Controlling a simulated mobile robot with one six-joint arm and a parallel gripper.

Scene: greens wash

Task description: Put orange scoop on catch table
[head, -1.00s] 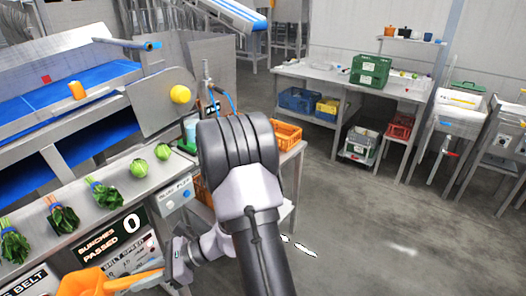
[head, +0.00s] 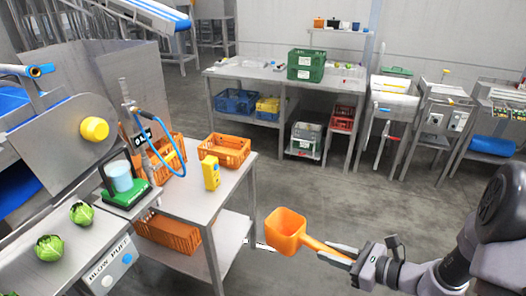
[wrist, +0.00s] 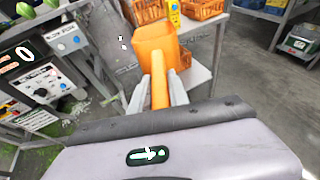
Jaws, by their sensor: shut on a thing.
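The orange scoop (head: 285,232) has a deep square bowl and a handle pointing right in the head view. My gripper (head: 338,254) is shut on the handle, and the scoop is held in the air. In the wrist view, the scoop (wrist: 157,40) extends away from my gripper (wrist: 157,92), its handle between the fingers. A steel table (head: 196,204) stands left of the scoop in the head view and is probably the catch table. The scoop is apart from this table, beyond its right edge. The handle's far end is hidden by my gripper.
A longer table with a green crate (head: 306,65) stands behind, across open floor.

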